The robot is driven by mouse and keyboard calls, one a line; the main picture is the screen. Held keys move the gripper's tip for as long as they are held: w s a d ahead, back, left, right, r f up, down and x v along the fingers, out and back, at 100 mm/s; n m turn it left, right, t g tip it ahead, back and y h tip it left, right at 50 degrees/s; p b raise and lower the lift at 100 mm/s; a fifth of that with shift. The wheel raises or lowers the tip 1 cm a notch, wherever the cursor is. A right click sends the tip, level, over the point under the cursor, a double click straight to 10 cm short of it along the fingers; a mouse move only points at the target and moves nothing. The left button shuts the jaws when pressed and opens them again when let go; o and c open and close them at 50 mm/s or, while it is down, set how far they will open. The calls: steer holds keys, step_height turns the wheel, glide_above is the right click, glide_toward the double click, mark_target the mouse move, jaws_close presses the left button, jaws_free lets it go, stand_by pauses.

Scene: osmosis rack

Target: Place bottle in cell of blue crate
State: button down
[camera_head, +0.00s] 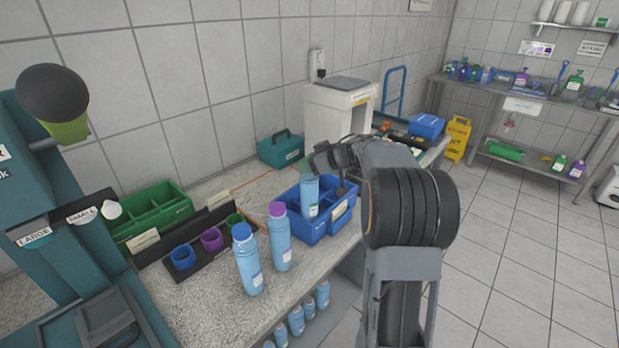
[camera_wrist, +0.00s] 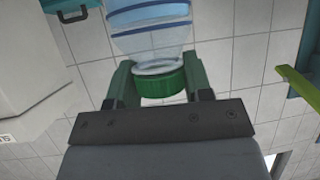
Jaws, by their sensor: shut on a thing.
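My gripper (camera_head: 312,163) is shut on the green cap of a light blue bottle (camera_head: 310,197). In the wrist view, the fingers (camera_wrist: 160,88) close around the cap, and the bottle's blue-banded body (camera_wrist: 150,25) extends toward the top edge. In the head view, the bottle is upright at the left part of the blue crate (camera_head: 338,213), which has divided cells and a handle. I cannot tell whether its base is inside a cell or just above it.
A purple-capped bottle (camera_head: 279,242) and a blue-capped bottle (camera_head: 247,263) stand on the counter left of the crate. A green crate (camera_head: 172,220), a dark tray of coloured rings (camera_head: 182,258) and a teal box (camera_head: 282,152) stand farther left and back.

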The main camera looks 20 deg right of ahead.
mark_target(310, 175)
steer(key=shift+f+b, duration=0.35)
steer(key=shift+f, duration=1.85)
steer(key=c, duration=0.5)
jaws_free()
steer(key=shift+f, duration=0.15)
